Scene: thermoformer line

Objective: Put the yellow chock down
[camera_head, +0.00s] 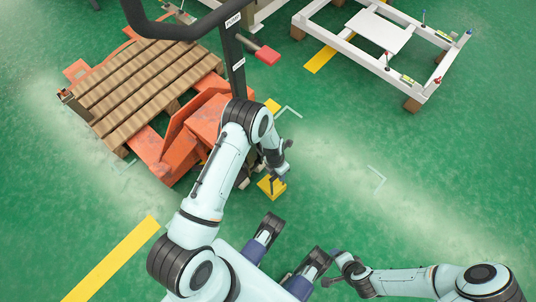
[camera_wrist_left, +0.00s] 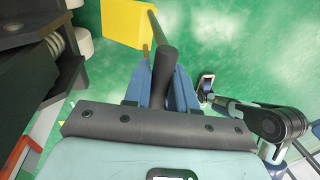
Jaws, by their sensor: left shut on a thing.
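The yellow chock (camera_head: 271,186) is low beside the orange pallet truck, just below my left gripper (camera_head: 277,174). In the left wrist view the yellow chock (camera_wrist_left: 124,22) shows at the top, with a thin rod running from it to a dark handle. My left gripper (camera_wrist_left: 163,90) is shut on that handle. I cannot tell for certain whether the chock touches the floor. My right gripper (camera_head: 330,268) is at the bottom of the head view, empty, with its fingers apart and well away from the chock.
An orange pallet truck (camera_head: 205,125) carrying a wooden pallet (camera_head: 145,85) stands at upper left, close to my left arm. A white frame (camera_head: 345,45) stands at upper right. Yellow floor stripes (camera_head: 112,262) lie at lower left. Green floor (camera_head: 430,180) is open on the right.

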